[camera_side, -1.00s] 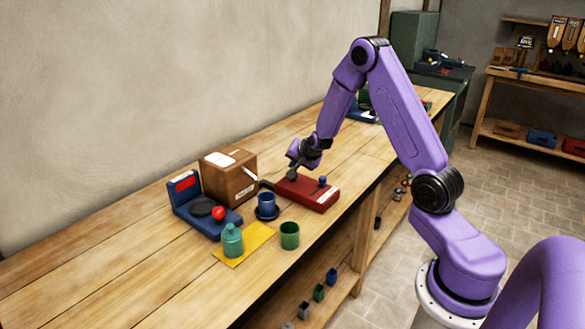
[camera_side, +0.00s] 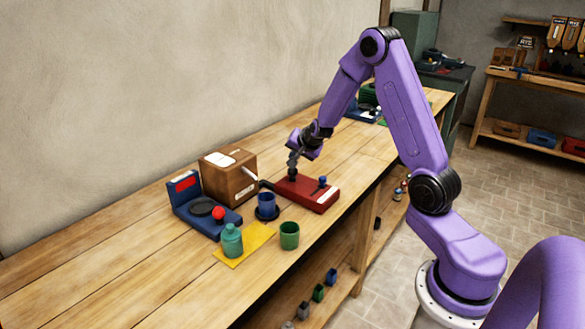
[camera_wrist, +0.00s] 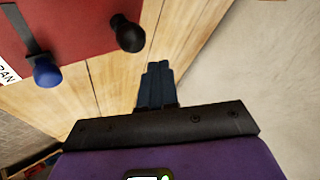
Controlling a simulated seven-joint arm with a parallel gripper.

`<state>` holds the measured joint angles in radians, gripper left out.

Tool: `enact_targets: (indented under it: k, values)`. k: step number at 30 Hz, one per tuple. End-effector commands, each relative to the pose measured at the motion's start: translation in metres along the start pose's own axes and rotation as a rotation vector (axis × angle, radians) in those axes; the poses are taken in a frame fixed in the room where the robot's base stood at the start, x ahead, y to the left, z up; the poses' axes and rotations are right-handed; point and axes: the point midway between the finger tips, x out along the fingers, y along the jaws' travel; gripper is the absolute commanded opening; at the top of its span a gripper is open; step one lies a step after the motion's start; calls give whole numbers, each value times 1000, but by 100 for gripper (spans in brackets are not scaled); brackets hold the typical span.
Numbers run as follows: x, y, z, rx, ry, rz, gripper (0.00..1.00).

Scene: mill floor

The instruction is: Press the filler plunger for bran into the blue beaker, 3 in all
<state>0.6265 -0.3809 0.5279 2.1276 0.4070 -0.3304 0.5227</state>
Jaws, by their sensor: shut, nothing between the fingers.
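The filler is a low red box (camera_side: 308,193) with a black round knob (camera_side: 292,176) and a blue-knobbed lever (camera_side: 323,181). In the wrist view the red box (camera_wrist: 80,25) fills the upper left, with its black knob (camera_wrist: 127,33), blue knob (camera_wrist: 47,72) and a label partly reading "AN". The blue beaker (camera_side: 266,201) stands upright on a dark round base (camera_side: 267,214), left of the red box; its contents are hidden. My gripper (camera_side: 292,167) is shut and empty, just above or beside the black knob. In the wrist view its fingertips (camera_wrist: 157,66) look apart from that knob.
A blue scale-like device (camera_side: 205,211) with a red knob is at left. A teal bottle (camera_side: 232,241) stands on a yellow mat (camera_side: 255,240), with a green cup (camera_side: 289,236) beside it. The bench behind the red box is clear.

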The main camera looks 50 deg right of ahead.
Motion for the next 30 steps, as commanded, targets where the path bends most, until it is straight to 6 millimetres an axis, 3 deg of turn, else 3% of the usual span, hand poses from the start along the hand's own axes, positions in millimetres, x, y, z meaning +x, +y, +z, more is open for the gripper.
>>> enact_targets:
  k: [13,30]
  values:
    - [-26,-19,-19,0,2,-2,0]
    - [-28,-20,-20,1,0,-1,0]
